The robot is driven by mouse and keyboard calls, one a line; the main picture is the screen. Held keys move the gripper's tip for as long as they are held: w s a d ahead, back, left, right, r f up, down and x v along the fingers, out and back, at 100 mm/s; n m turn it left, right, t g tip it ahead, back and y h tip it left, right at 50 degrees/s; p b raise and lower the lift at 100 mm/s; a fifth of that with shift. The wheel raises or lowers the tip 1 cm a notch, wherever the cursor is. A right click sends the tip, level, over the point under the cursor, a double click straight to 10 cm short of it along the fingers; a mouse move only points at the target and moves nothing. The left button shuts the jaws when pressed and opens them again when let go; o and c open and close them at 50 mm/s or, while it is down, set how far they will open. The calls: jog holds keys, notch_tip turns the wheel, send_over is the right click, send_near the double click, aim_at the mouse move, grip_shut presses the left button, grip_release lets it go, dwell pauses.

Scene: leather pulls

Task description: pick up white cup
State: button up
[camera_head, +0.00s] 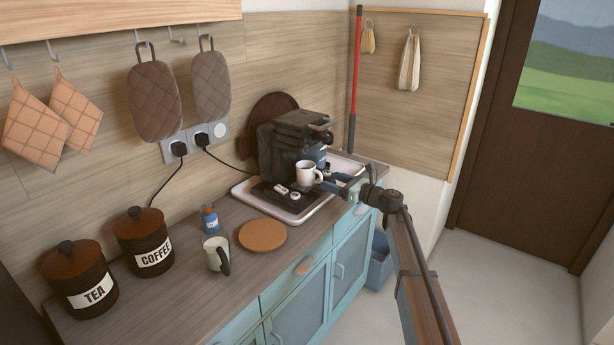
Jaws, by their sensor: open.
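A white cup (307,172) shows in the head view in front of the dark coffee machine (285,145), at the right part of the counter. It looks upright, above or on the dark part of a white tray (297,212); I cannot tell if it rests there. My gripper (333,182) comes in from the right, its fingers open and close to the cup's right side. Whether a finger touches the cup is too small to tell. Another pale cup with a dark handle (214,254) stands farther left on the counter.
A round wooden board (262,235) and a small blue jar (210,219) sit on the counter (180,297). Brown COFFEE (144,241) and TEA (79,279) canisters stand at the left. Black cords run to wall sockets. A red pole (355,80) stands behind my gripper.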

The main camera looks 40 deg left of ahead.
aim_at(317, 173)
jog(key=shift+a+r, duration=0.2)
jog(key=shift+a, duration=1.7)
jog(key=shift+a+r, duration=0.2)
jog(key=shift+a, duration=1.7)
grip_shut()
